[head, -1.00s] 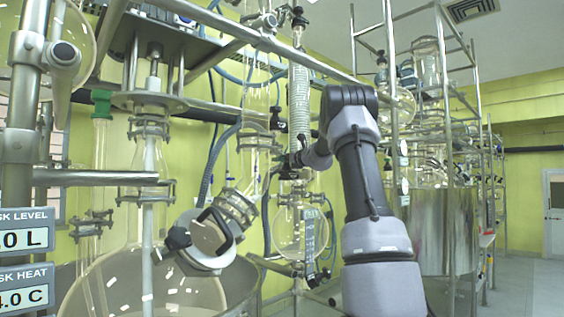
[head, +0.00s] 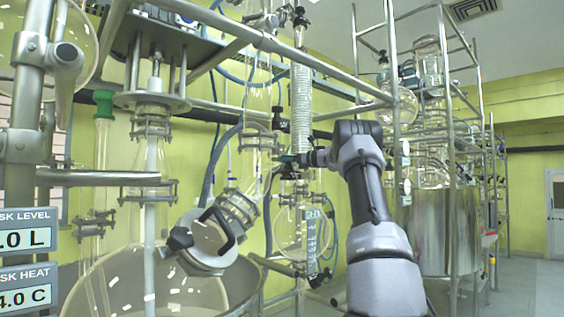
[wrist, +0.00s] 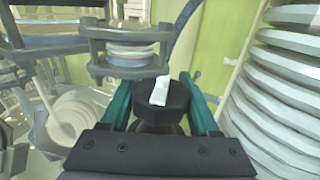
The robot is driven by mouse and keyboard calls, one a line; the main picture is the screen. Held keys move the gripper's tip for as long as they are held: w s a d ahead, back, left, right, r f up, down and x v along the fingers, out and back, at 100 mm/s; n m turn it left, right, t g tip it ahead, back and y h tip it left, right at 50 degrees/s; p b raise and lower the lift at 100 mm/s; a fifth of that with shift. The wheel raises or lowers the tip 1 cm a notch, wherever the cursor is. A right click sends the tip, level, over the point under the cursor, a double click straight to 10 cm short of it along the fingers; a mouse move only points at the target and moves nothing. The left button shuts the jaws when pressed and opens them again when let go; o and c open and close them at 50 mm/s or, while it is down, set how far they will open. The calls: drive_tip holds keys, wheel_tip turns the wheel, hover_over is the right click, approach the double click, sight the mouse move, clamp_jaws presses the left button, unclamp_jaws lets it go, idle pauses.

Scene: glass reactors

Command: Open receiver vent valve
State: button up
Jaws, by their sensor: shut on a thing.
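A black round knob with a white mark (wrist: 162,95) is in the middle of the wrist view. It appears to be the receiver vent valve's handle. My gripper (wrist: 163,100) has one teal finger on each side of the knob and is shut on it. In the head view, my gripper (head: 287,159) is small at the glass column, just below the coiled condenser (head: 300,110). The knob is too small and hidden to make out there. A round glass flask (head: 298,236) hangs below the gripper.
A metal clamp ring (wrist: 130,62) is just beyond the knob, and a ribbed white column (wrist: 275,105) stands close on the right. A large glass vessel (head: 160,285) is at the lower left. A steel frame post (head: 394,110) stands beside my arm.

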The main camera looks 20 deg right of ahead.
drive_tip(key=shift+s+a+n+g+y, duration=0.1)
drive_tip(key=shift+s+n+g+y, duration=0.05)
drive_tip(key=shift+n+g+y, duration=0.75)
drive_tip(key=o, duration=1.1)
